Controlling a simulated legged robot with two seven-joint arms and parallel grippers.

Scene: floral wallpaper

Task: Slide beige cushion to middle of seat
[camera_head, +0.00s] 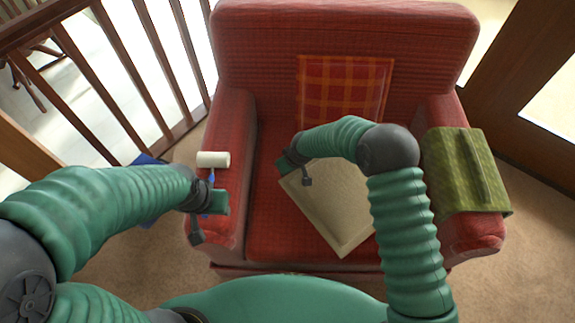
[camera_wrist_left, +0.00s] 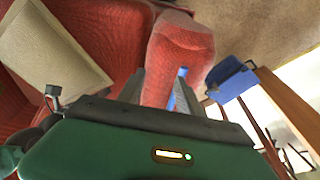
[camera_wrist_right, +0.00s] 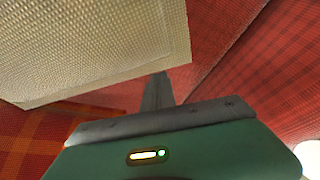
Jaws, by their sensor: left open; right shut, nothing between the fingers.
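The beige cushion (camera_head: 340,215) lies turned like a diamond on the red armchair's seat (camera_head: 265,215). It also shows in the left wrist view (camera_wrist_left: 45,45) and the right wrist view (camera_wrist_right: 90,45). My right gripper (camera_head: 284,164) is shut and empty at the cushion's left corner. In the right wrist view its fingers (camera_wrist_right: 158,88) are close beside the cushion's edge; I cannot tell whether they touch. My right forearm hides part of the cushion. My left gripper (camera_head: 212,200) is open above the left armrest (camera_wrist_left: 182,55), with a narrow blue thing (camera_wrist_left: 181,92) visible between its fingers.
A white cylinder (camera_head: 213,159) lies on the left armrest. A plaid cushion (camera_head: 343,88) leans on the backrest. A green cloth (camera_head: 462,170) covers the right armrest. A blue object (camera_wrist_left: 230,80) is beside the chair, near the wooden railing (camera_head: 125,70).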

